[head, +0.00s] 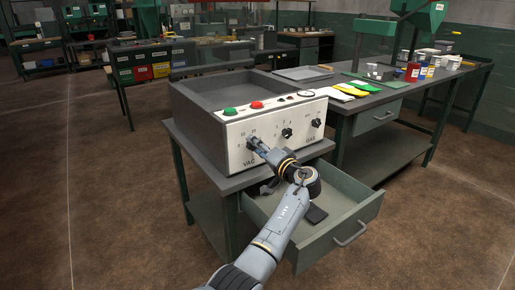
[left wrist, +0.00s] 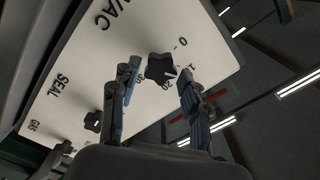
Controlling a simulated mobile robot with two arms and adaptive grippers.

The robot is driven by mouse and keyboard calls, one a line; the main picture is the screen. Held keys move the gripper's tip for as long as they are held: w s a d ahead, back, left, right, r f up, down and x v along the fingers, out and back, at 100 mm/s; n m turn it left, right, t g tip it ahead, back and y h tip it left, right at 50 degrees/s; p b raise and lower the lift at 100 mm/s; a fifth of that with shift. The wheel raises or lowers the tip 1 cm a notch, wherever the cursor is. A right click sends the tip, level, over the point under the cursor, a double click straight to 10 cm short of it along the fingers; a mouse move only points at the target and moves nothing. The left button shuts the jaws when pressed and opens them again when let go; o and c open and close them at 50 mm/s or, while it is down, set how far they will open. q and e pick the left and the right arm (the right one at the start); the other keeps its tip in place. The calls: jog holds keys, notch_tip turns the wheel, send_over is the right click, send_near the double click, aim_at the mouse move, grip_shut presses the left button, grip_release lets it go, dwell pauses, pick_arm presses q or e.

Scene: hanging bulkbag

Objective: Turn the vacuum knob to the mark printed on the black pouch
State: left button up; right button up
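The grey packing machine has a white front panel (head: 235,160). Its vacuum knob (left wrist: 160,66), black and lobed beside the VAC lettering, shows in the left wrist view with numbers around it. My left gripper (head: 256,144) is at this knob in the head view and mostly hides it. In the left wrist view my left gripper (left wrist: 158,70) has its fingers apart, one on either side of the knob; I cannot tell if they touch it. A flat black item, likely the black pouch (head: 316,213), lies in the open drawer; no mark is readable. My right gripper is out of view.
Two other knobs, the middle one (head: 287,132) and the GAS one (head: 316,123), sit on the panel. Green (head: 230,111) and red (head: 257,105) buttons are above. The open drawer (head: 350,226) juts out below. A bench (head: 385,99) with small containers stands at right.

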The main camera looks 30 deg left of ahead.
pick_arm(q)
jog(key=shift+f, duration=0.1)
jog(key=v, duration=1.2)
dwell(0.4)
